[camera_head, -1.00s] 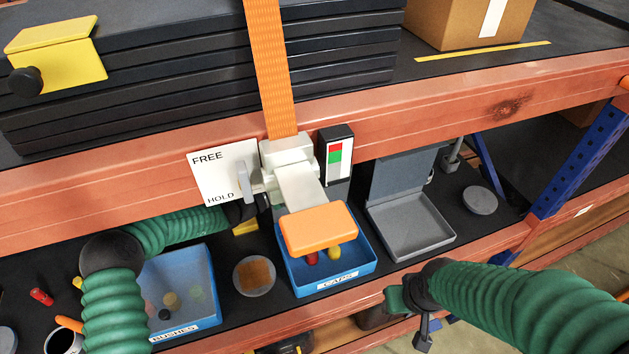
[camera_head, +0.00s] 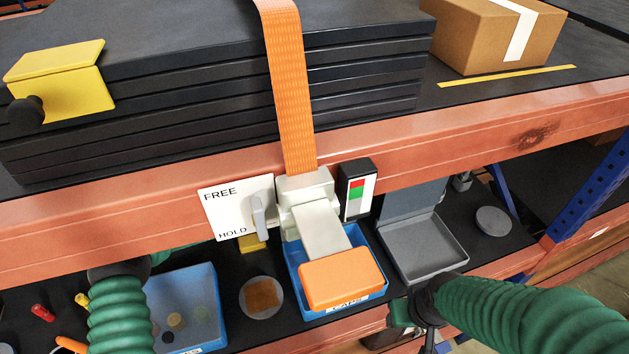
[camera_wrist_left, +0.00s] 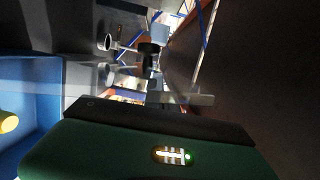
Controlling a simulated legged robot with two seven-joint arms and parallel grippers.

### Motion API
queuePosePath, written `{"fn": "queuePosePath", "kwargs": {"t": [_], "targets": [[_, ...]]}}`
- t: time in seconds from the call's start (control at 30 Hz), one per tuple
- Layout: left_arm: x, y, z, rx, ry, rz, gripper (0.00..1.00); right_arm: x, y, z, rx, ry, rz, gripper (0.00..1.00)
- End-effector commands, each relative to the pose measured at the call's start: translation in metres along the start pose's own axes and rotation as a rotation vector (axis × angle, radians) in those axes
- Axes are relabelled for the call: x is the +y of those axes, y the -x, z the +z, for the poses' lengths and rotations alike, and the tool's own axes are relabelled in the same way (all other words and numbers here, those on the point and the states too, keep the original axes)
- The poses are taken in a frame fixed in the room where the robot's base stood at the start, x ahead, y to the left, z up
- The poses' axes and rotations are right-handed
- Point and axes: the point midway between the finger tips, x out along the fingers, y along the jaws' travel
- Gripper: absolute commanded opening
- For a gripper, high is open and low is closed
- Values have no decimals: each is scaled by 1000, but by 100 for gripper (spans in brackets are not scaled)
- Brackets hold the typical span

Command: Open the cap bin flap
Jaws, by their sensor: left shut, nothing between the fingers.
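The blue caps bin (camera_head: 294,268) stands on the lower shelf under the beam, labelled CAPS on its front. An orange-ended white lever (camera_head: 341,280) hangs in front of it and hides most of its inside. I cannot make out a separate flap on it.
A blue bushes bin (camera_head: 206,338) with small pieces stands left of a round grey dish (camera_head: 262,297). An open grey box (camera_head: 425,248) stands to the right. The FREE/HOLD sign (camera_head: 235,205) and red-and-green indicator (camera_head: 357,190) are on the beam (camera_head: 130,225).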

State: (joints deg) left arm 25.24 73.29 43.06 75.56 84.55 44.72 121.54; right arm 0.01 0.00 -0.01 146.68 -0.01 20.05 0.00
Motion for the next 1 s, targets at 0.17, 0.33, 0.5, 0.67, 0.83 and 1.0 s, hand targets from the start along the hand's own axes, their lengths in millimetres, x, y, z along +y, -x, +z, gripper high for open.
{"fn": "queuePosePath", "kwargs": {"t": [0.17,0.33,0.5,0.67,0.83,1.0], "targets": [[3,15,2,-3,0,0,0,0,-8,2,0,0,0,48],[6,60,2,-5,-1,3,0,0,-26,6,0,0,0,48],[7,110,2,-4,-2,4,0,0,-41,10,0,0,0,48],[5,146,2,-2,-1,3,0,0,-50,12,0,0,0,48],[3,164,1,0,0,3,0,0,-52,12,0,0,0,48],[2,165,1,1,1,3,0,0,-52,12,0,0,0,48]]}}
